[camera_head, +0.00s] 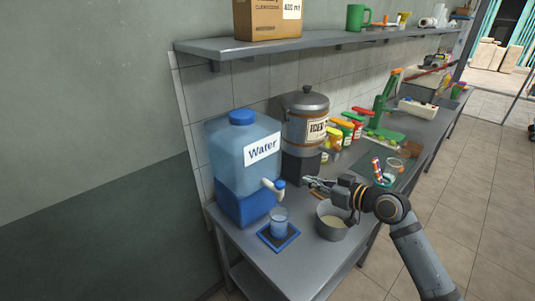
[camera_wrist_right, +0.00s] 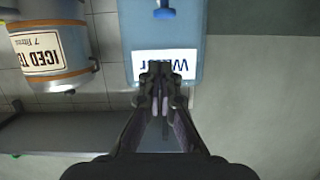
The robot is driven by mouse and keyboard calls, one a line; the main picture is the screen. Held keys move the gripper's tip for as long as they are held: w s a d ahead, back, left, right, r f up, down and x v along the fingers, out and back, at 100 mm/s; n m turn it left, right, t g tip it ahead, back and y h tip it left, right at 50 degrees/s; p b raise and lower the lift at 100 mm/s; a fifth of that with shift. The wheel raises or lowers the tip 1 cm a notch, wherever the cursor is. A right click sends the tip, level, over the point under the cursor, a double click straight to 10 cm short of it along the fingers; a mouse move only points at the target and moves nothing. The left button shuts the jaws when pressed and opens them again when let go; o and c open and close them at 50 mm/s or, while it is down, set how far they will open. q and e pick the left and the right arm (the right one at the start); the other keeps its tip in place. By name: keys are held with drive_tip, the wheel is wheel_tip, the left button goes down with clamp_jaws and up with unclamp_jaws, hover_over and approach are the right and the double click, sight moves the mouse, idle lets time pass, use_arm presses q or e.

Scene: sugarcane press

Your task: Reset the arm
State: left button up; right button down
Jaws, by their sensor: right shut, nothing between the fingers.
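My right gripper (camera_head: 310,183) is at the end of my right arm (camera_head: 425,262), which comes in from the lower right. The gripper is shut and empty, just right of the water dispenser's tap (camera_head: 273,188) and above the metal counter. In the right wrist view the shut fingers (camera_wrist_right: 160,78) point at the blue water dispenser (camera_wrist_right: 190,40) and overlap its white label. The dispenser (camera_head: 240,150) stands at the counter's left end. My left gripper is not in view.
A glass (camera_head: 279,222) stands on a blue mat below the tap. A metal pot (camera_head: 331,224) sits under my right gripper and wrist. An iced tea urn (camera_head: 305,110), several colourful jars and a green press (camera_head: 383,118) stand farther back. A shelf (camera_head: 330,38) runs above.

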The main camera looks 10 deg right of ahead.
drive_tip(key=s+a+f+m+g+h, duration=0.15)
drive_tip(key=s+f+g+h, duration=0.25)
drive_tip(key=s+f, duration=0.9)
drive_tip(key=s+d+f+m+g+h, duration=0.2)
drive_tip(key=s+d+f+h, duration=0.15)
drive_tip(key=s, duration=0.45)
drive_tip(key=s+d+f+m+g+h, duration=0.2)
drive_tip(key=s+d+f, duration=0.1)
drive_tip(key=s+f, duration=0.3)
wheel_tip(320, 180, down, 22)
drive_tip(key=s+d+g, duration=0.2)
drive_tip(key=s+d+f, duration=0.1)
drive_tip(key=s+f, duration=1.8)
drive_tip(key=s, duration=0.1)
drive_tip(key=shift+d+f+m+g, duration=0.15)
drive_tip(key=shift+f+m+g, duration=0.2)
drive_tip(key=shift+g, duration=0.05)
